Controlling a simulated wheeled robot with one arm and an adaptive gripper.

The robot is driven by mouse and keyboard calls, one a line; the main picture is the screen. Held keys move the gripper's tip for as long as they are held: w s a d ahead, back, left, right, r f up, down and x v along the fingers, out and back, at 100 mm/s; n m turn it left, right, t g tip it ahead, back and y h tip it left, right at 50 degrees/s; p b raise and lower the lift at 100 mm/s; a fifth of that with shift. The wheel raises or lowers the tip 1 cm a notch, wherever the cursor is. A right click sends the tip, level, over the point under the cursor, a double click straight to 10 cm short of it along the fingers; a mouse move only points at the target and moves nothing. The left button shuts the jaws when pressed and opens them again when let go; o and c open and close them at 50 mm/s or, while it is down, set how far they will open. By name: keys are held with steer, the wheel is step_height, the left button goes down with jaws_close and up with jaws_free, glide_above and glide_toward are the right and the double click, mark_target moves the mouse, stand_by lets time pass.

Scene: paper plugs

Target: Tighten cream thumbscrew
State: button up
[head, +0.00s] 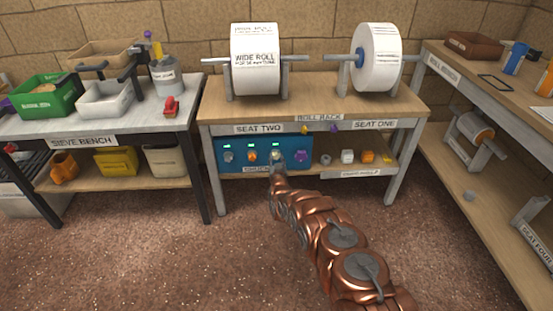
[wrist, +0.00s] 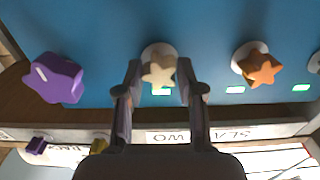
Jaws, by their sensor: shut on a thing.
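The cream thumbscrew (wrist: 159,68) is a star-shaped knob on a pale round base, set in the blue panel (head: 291,146) under the roll rack bench. In the wrist view my gripper (wrist: 160,77) has one finger on each side of the knob and is shut on it. In the head view my gripper (head: 277,163) reaches the panel and partly hides the cream thumbscrew (head: 276,154). A green light (wrist: 161,92) shows by the cream knob.
An orange star knob (wrist: 261,68) and a purple one (wrist: 55,78) flank the cream one. A grey knob (head: 228,156) is at the panel's left. Small plugs (head: 347,156) sit on the shelf to the right. The wide roll (head: 256,60) stands above. Floor in front is clear.

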jaws_close()
steer(key=shift+r+m+p, duration=0.1)
steer(key=shift+m+p, duration=0.6)
steer(key=shift+m, duration=0.8)
steer(key=shift+a, duration=0.1)
steer(key=o, duration=0.8)
jaws_free()
steer(key=shift+s, duration=0.1)
